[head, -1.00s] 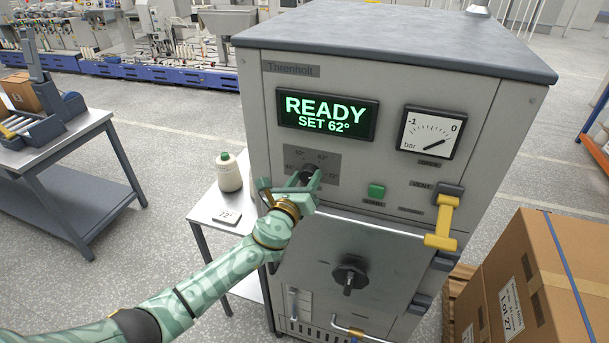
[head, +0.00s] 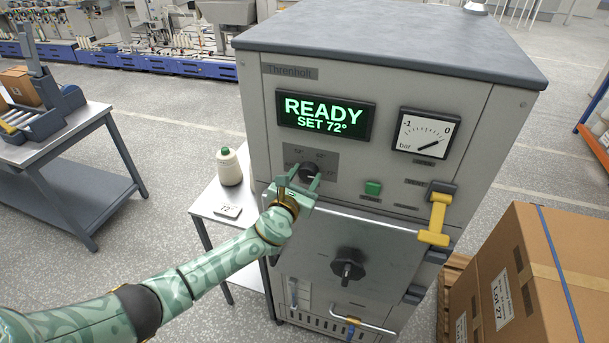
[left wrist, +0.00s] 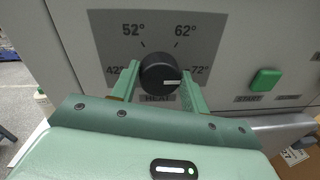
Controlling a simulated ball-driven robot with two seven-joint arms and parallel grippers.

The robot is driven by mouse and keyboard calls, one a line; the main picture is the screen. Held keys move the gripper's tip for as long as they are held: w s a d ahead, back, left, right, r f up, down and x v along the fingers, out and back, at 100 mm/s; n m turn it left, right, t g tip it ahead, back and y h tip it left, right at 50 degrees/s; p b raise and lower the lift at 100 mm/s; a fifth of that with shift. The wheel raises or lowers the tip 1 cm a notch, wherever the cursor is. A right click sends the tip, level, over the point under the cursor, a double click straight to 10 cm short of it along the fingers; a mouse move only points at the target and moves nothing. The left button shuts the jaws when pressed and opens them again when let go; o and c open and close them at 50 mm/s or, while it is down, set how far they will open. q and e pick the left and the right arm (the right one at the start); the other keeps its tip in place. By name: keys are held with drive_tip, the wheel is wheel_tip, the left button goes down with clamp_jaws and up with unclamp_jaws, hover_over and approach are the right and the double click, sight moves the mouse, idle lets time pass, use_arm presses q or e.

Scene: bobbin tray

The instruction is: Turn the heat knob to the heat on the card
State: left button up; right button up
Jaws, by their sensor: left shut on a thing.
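The black heat knob (left wrist: 160,73) sits on a grey dial plate marked 42°, 52°, 62° and 72°. Its white pointer line points right, toward the 72° mark. The knob (head: 309,171) also shows in the head view. My left gripper (head: 300,182) is shut on the knob, with one finger on each side of it in the left wrist view (left wrist: 160,86). The green display (head: 325,116) reads READY, SET 72°. The card (head: 228,211) lies on the small side table and appears to read 72°. My right gripper is not in view.
A green button (head: 373,188) and a yellow lever handle (head: 438,217) are right of the knob. Cardboard boxes (head: 515,285) stand at lower right.

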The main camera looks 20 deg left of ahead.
use_arm(q)
drive_tip(key=shift+f, duration=0.2)
drive_tip(key=o, duration=1)
drive_tip(key=shift+r, duration=0.1)
drive_tip(key=shift+s, duration=0.35)
drive_tip(key=s, duration=0.5)
drive_tip(key=s+a, duration=0.1)
drive_tip(key=s, duration=0.9)
drive_tip(key=shift+s+a+p, duration=0.3)
drive_tip(key=shift+a, duration=0.1)
